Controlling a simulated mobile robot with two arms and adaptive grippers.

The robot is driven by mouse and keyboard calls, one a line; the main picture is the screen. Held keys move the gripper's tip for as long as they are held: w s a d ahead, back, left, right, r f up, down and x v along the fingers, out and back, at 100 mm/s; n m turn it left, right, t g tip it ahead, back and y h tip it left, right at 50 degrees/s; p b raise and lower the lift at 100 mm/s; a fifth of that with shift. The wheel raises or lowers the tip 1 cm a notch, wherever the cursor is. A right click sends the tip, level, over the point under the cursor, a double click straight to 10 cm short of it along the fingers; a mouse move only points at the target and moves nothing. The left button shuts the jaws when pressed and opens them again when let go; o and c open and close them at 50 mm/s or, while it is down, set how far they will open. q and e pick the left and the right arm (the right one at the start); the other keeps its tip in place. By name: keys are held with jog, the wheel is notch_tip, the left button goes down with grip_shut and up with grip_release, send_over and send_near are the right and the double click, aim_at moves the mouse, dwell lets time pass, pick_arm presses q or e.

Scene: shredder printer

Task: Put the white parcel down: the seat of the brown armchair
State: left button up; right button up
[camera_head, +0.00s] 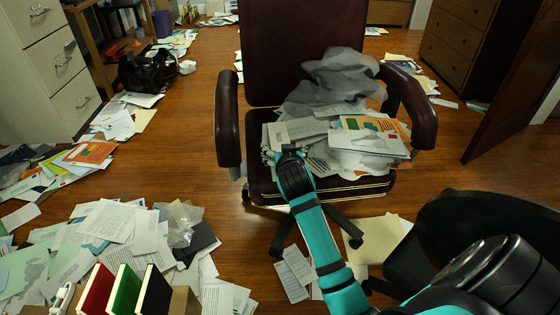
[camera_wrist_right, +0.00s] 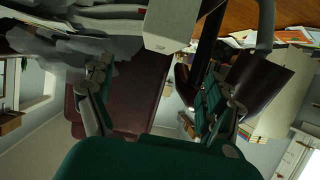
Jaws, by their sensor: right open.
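The brown armchair (camera_head: 300,40) stands in the middle of the head view, its seat (camera_head: 262,185) largely covered by papers and a crumpled grey bag. The white parcel (camera_head: 302,129) appears as a pale box with small print among the papers on the seat, just beyond my right gripper (camera_head: 289,152). In the right wrist view the white parcel (camera_wrist_right: 172,25) shows at the top, beyond the spread fingers of my right gripper (camera_wrist_right: 155,88). The right gripper is open, with nothing visibly clamped. Whether a finger touches the parcel is unclear. My left gripper is not in view.
Papers (camera_head: 110,220) and envelopes cover much of the floor at left. Red, green and black books (camera_head: 125,290) stand at the front. A filing cabinet (camera_head: 45,70) is at left, a wooden dresser (camera_head: 460,45) at right. Bare floor shows on both sides of the armchair.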

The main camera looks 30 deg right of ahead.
jog(key=s+a+f+n+y, duration=0.2)
jog(key=s+a+n+y, duration=0.2)
jog(key=s+a, duration=0.6)
jog(key=s+a+f+n+g+y, duration=0.1)
jog(key=s+a+f+n+y, duration=0.1)
jog(key=s+a, duration=0.8)
jog(key=shift+s+a+f+n+y, duration=0.4)
jog(key=shift+s+n+y, duration=0.15)
jog(key=shift+n+y, duration=0.4)
